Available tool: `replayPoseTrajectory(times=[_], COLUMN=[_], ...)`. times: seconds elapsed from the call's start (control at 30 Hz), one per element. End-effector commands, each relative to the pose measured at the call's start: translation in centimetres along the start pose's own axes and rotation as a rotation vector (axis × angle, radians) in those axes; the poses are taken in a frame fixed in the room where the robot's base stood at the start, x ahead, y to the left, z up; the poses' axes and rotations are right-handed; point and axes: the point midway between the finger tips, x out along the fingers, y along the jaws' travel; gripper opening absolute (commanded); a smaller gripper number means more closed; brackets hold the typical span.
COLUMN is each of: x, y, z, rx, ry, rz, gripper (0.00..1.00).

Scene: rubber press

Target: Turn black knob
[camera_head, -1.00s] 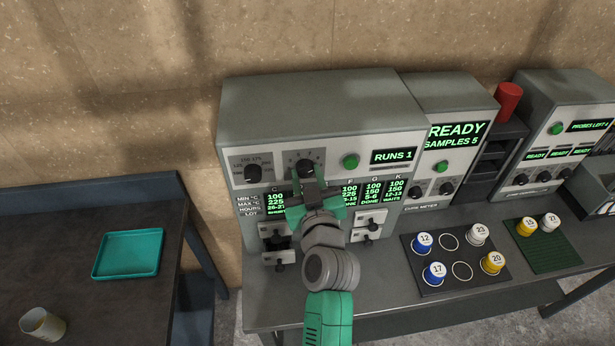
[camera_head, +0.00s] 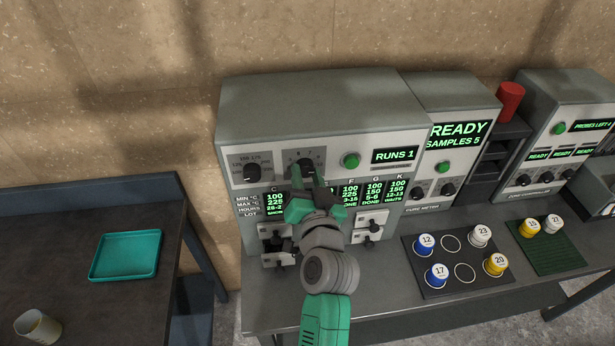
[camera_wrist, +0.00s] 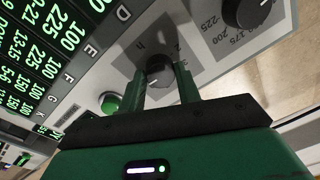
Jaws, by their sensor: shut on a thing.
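A black knob (camera_wrist: 159,72) on the front panel of the grey press (camera_head: 322,108) sits between the two fingers of my gripper (camera_wrist: 160,85) in the wrist view. The gripper is shut on it, with one finger on each side. In the head view my gripper (camera_head: 309,176) reaches up to the panel and the knob (camera_head: 305,163) shows just above its fingertips. A second black knob (camera_wrist: 246,12), with a temperature scale, is at upper right in the wrist view and left of my gripper in the head view (camera_head: 252,174).
A green button (camera_head: 350,160) and a "RUNS 1" display (camera_head: 394,155) are right of my gripper. Green-lit columns and small levers (camera_head: 371,222) lie below. A sample rack (camera_head: 447,284) stands at right on the bench. A teal tray (camera_head: 125,255) lies on the left table.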

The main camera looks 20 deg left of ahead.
Motion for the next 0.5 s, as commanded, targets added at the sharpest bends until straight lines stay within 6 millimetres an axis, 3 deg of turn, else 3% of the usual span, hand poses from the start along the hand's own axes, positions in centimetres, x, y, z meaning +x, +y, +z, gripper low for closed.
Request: replayPoseTrajectory(times=[0.5], x=[0.00], y=[-0.06], z=[-0.14], rx=[0.106], ry=[0.009], rz=[0.000], gripper=[0.10])
